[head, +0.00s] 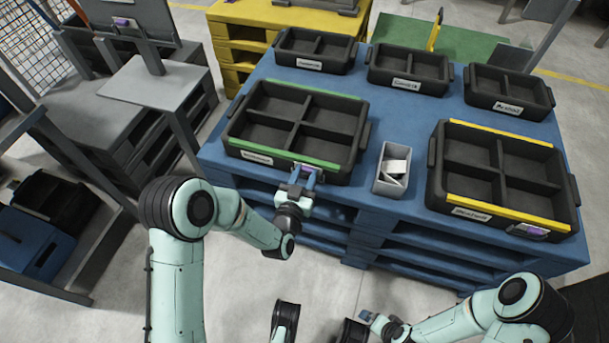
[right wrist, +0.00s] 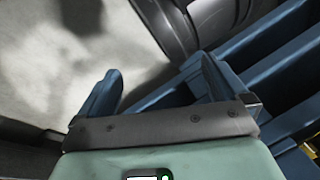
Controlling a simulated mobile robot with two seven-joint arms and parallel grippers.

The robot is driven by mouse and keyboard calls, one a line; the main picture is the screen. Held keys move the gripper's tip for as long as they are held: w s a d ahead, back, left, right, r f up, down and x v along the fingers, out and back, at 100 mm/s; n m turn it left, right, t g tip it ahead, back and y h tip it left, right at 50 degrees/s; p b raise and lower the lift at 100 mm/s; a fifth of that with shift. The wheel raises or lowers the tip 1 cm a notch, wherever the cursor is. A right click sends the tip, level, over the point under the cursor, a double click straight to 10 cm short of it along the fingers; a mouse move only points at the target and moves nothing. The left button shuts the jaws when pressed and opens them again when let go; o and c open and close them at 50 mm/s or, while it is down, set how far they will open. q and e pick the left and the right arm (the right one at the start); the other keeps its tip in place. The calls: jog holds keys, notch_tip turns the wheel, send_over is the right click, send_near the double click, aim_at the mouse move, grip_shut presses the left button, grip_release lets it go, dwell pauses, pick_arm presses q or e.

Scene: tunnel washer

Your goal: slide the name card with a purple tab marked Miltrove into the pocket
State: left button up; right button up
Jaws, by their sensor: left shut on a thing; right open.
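My left gripper (head: 304,180) is at the front wall of the black tray with green strips (head: 352,152), toward its right half. It is shut on a small card with a purple tab (head: 306,169), most of which the fingers hide. The writing on the card is too small to read. The card is close against the tray's front wall; I cannot tell if it is inside a pocket. My right gripper (head: 374,319) is low in front of the blue table. It is open and empty in the right wrist view (right wrist: 162,88).
A grey box (head: 384,184) with pale cards stands just right of the green-striped tray. A yellow-striped tray (head: 436,190) with a purple-tabbed card (head: 533,229) is at the right. Several smaller black bins line the back of the blue table (head: 408,205).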

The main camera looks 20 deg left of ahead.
pick_arm(q)
jog(key=o, duration=1.1)
jog(key=shift+s, duration=0.65)
jog(key=s+p, duration=0.3)
jog(key=s, duration=0.9)
jog(key=shift+a+r, duration=0.25)
jog(key=shift+r, duration=0.05)
pick_arm(e)
jog(key=shift+g, duration=0.3)
jog(key=r, duration=0.1)
jog(key=s+r, duration=0.1)
jog(key=s+a+r, duration=0.1)
jog(key=r, duration=0.1)
jog(key=shift+s+a, duration=0.1)
